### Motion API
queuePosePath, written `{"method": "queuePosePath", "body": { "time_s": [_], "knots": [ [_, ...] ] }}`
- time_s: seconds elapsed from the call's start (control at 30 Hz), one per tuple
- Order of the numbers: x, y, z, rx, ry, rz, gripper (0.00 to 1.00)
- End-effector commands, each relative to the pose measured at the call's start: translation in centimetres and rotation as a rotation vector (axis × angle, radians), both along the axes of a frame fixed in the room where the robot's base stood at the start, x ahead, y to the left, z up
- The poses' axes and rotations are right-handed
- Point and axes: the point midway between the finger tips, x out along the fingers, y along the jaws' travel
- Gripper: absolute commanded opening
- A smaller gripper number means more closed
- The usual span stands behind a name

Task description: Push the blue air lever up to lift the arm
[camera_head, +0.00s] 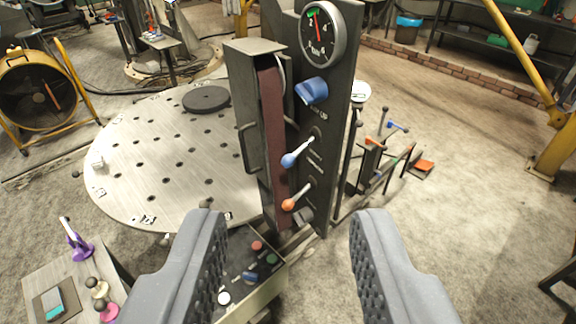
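A dark upright column (318,130) stands ahead of me with a round pressure gauge (323,33) at its top. Below the gauge is a blue knob (311,91). Under it, a lever with a blue tip (290,159) sticks out of the column's face, its tip pointing down and to the left. Lower down is a similar lever with an orange tip (289,204). Small lettering beside the levers is too small to read. My gripper (290,235) is open and empty, its two grey padded fingers wide apart in front of and below the levers, touching neither.
A round perforated metal table (150,165) lies left of the column. A control box (262,262) with coloured buttons sits low between my fingers. A side table (62,292) is at lower left, a fan (38,95) at far left. A yellow post (558,150) stands right.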

Motion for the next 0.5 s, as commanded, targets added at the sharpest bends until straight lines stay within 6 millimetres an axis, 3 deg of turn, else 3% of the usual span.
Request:
{"method": "queuePosePath", "body": {
  "time_s": [0.03,0.13,0.27,0.5],
  "knots": [
    [0.0,0.0,0.0,0.0,0.0,0.0,0.25],
    [0.3,0.1,-0.1,0.019,0.004,0.01,0.0],
    [1.9,0.5,-0.8,0.112,0.023,0.056,0.0],
    [7.5,1.5,-3.6,0.472,0.096,0.184,0.0]
  ]
}}
